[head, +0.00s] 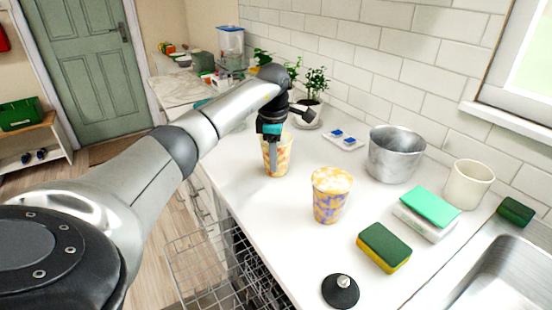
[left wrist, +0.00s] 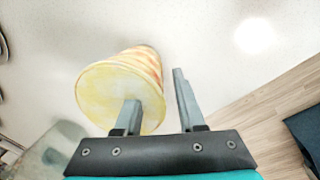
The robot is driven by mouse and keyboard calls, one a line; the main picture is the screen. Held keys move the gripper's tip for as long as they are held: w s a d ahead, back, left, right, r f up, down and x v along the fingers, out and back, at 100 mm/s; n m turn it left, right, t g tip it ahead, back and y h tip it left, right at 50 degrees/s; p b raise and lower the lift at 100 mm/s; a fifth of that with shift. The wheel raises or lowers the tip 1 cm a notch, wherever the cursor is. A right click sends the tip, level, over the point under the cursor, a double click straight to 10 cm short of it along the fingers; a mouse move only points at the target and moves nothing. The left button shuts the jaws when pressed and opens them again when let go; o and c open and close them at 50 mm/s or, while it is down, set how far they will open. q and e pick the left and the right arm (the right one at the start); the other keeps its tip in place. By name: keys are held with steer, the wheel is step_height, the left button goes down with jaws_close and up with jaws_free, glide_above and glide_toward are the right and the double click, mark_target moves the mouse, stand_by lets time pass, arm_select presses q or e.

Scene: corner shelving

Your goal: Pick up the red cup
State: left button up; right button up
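A red-orange and yellow patterned cup (head: 278,160) stands on the white counter, with a pale yellow top. It also shows in the left wrist view (left wrist: 118,92). My left gripper (head: 273,150) points down at this cup. In the left wrist view the gripper's (left wrist: 158,88) two fingers are apart. One finger overlaps the cup's yellow top and the other is beside its outer wall. I cannot tell whether the first finger is inside the cup or above it. A second cup (head: 330,195), yellow and purple, stands nearer. My right gripper is not in view.
A metal bucket (head: 396,154), a cream cup (head: 467,184), sponges (head: 384,247) and a black lid (head: 340,291) stand to the right and front. A potted plant (head: 308,105) is behind. An open dishwasher rack (head: 215,270) lies below the counter edge.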

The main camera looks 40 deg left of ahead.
arm_select(q)
steer(key=shift+f, duration=0.25)
jaws_close()
stand_by(0.4)
